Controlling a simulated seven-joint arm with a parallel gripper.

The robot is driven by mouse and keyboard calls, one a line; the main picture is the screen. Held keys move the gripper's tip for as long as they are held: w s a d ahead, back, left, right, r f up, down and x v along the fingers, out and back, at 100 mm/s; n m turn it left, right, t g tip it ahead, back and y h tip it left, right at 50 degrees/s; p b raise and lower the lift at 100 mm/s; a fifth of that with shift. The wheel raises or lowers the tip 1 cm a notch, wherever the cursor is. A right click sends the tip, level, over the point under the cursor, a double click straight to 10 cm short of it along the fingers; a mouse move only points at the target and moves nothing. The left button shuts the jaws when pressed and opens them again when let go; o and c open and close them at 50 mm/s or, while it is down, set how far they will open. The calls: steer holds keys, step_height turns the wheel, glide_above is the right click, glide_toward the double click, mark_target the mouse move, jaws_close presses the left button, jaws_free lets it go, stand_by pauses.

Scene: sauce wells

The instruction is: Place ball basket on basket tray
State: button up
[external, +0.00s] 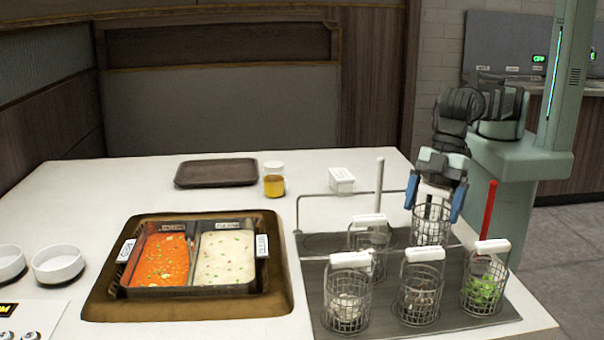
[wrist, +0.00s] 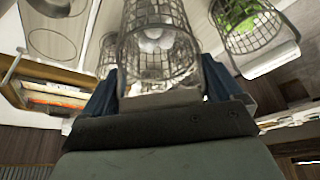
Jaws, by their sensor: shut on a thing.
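My gripper (external: 435,197) is shut on the white handle of a wire basket (external: 431,225), its blue fingers on either side. The basket hangs upright over the back right of the dark grey basket tray (external: 390,327); whether its base touches anything is unclear. In the wrist view the held basket (wrist: 158,45) shows something pale and round inside, not clear enough to identify. The tray bears other baskets: one with pale pieces (external: 347,308), one with dark pieces (external: 418,298), one with green leaves (external: 484,289), and one behind (external: 369,241), partly hidden.
A pan of red and white soup (external: 190,291) sits in a brown recess at left. A metal rail (external: 320,196) and dark round spots (external: 325,242) lie behind the baskets. A red stick (external: 489,208) stands at right. A jar (external: 274,186) and brown tray (external: 215,172) are farther back.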

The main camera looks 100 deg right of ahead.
mark_target(423, 225)
steer(key=shift+f, duration=2.8)
steer(key=o, duration=1.3)
steer(key=shift+f, duration=0.15)
steer(key=v, duration=1.2)
